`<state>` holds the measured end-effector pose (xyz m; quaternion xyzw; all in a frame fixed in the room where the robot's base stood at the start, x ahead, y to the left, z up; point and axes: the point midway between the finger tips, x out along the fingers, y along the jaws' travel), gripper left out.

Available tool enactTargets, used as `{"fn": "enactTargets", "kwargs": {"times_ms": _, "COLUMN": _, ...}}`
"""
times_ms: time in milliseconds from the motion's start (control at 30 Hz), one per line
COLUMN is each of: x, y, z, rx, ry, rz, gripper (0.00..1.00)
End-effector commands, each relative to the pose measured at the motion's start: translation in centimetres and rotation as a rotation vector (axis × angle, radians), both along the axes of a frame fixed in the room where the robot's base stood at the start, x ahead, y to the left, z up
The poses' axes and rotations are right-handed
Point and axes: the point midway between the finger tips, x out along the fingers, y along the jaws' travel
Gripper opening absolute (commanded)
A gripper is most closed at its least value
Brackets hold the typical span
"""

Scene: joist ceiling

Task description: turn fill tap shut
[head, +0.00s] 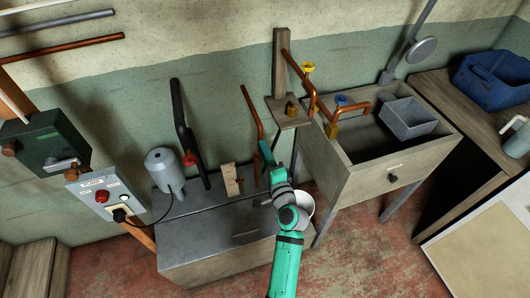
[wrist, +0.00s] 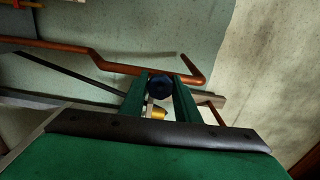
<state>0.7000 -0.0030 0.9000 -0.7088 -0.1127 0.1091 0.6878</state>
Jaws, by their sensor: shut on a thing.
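In the wrist view a dark blue round tap knob (wrist: 160,88) sits between my gripper's (wrist: 160,92) two green fingers, which are shut on it. A brass fitting (wrist: 158,113) shows just below the knob. A bent copper pipe (wrist: 130,69) passes behind the fingertips. In the head view my gripper (head: 266,152) is left of the wooden bracket, close to the lower end of a thin copper pipe (head: 252,108). The held knob is hidden there. How far it is turned cannot be told.
A tap with a yellow handle (head: 307,68) and one with a blue handle (head: 341,100) stand right of the gripper, by the sink (head: 350,175). A wooden bracket (head: 280,60) is nearby. A white bucket (head: 304,208) is beside my arm. A metal bench (head: 205,225) lies left.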

Motion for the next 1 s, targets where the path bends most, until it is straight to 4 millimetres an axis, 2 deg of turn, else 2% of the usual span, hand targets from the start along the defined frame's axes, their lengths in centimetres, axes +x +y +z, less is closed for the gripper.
{"fn": "enactTargets", "kwargs": {"times_ms": 633, "x": -0.06, "y": -0.11, "z": -0.21, "rx": 0.045, "ry": 0.018, "rz": -0.001, "gripper": 0.07}}
{"fn": "enactTargets", "kwargs": {"times_ms": 667, "x": -0.06, "y": -0.11, "z": -0.21, "rx": 0.045, "ry": 0.018, "rz": -0.001, "gripper": 0.36}}
{"fn": "enactTargets", "kwargs": {"times_ms": 700, "x": -0.06, "y": -0.11, "z": -0.19, "rx": 0.044, "ry": 0.017, "rz": -0.001, "gripper": 0.46}}
{"fn": "enactTargets", "kwargs": {"times_ms": 1000, "x": -0.06, "y": -0.04, "z": -0.08, "rx": 0.043, "ry": 0.015, "rz": 0.0, "gripper": 0.48}}
